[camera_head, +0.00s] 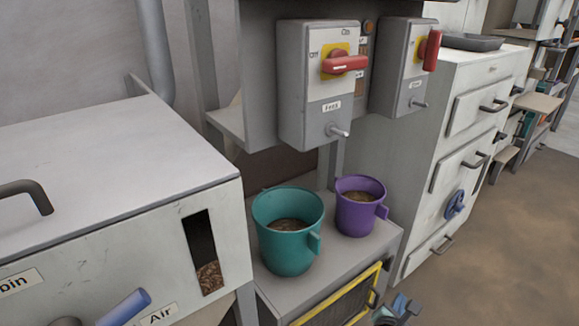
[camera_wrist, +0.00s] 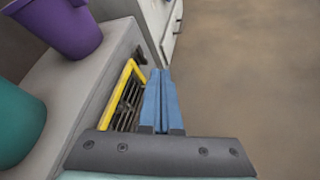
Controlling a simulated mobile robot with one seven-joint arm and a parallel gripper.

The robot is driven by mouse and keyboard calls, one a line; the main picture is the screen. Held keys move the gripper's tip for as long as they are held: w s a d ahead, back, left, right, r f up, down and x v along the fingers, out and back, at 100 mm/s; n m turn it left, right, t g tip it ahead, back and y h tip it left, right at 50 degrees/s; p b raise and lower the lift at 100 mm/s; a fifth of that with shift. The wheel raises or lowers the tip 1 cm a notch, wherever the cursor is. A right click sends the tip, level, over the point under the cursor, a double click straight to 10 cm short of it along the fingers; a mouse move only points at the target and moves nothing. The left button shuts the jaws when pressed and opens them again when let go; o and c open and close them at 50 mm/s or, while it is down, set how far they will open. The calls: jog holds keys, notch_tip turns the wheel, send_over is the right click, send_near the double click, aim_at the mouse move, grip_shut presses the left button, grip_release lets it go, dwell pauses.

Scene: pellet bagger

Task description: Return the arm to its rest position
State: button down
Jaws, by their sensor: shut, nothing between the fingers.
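My gripper (camera_wrist: 163,75) shows in the wrist view with its two blue fingers together and nothing between them. It is in the open beside the front of the low grey stand, near a yellow-framed grille (camera_wrist: 126,98), and appears to touch nothing. In the head view, part of my gripper (camera_head: 400,306) shows at the bottom edge, right of the stand; the rest of the arm is out of the frame.
A teal bucket (camera_head: 285,252) and a purple bucket (camera_head: 353,218), both with brown pellets, stand on the grey stand (camera_head: 385,238). Two switch boxes hang above them, Feed (camera_head: 305,110) and another (camera_head: 399,85). A drawer cabinet (camera_head: 420,150) stands behind. The floor at right is clear.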

jog(key=w+a+r+m+t, duration=0.1)
jog(key=w+a+r+m, duration=0.1)
jog(key=a+r+m, duration=0.7)
jog(key=w+a+r+m+t, duration=0.25)
jog(key=r+m, duration=0.35)
jog(key=r, duration=0.8)
jog(key=s+a+r+m+t+y, duration=0.1)
jog(key=s+a+r+m+y, duration=0.2)
jog(key=s+a+r+m, duration=0.45)
jog(key=s+a+r+m+t+y, duration=0.2)
jog(key=s+a+r+y, duration=0.4)
jog(key=r, duration=0.5)
jog(key=s+r+t+h+p, duration=0.1)
jog(key=s+r+t, duration=0.25)
jog(key=r, duration=0.65)
jog(key=s+a+r+t+p, duration=0.1)
jog(key=s+r+t+p, duration=0.3)
jog(key=r, duration=0.6)
jog(key=s+r+t+h+b, duration=0.15)
jog(key=s+r, duration=0.35)
jog(key=r, duration=0.5)
notch_tip(320, 180, up, 34)
jog(key=p, duration=3.5)
jog(key=shift+a+r+t+p, duration=0.15)
jog(key=shift+a+t+p, duration=0.1)
jog(key=shift+t+p, duration=0.1)
jog(key=shift+w+m+y, duration=0.1)
jog(key=shift+m+y, duration=0.15)
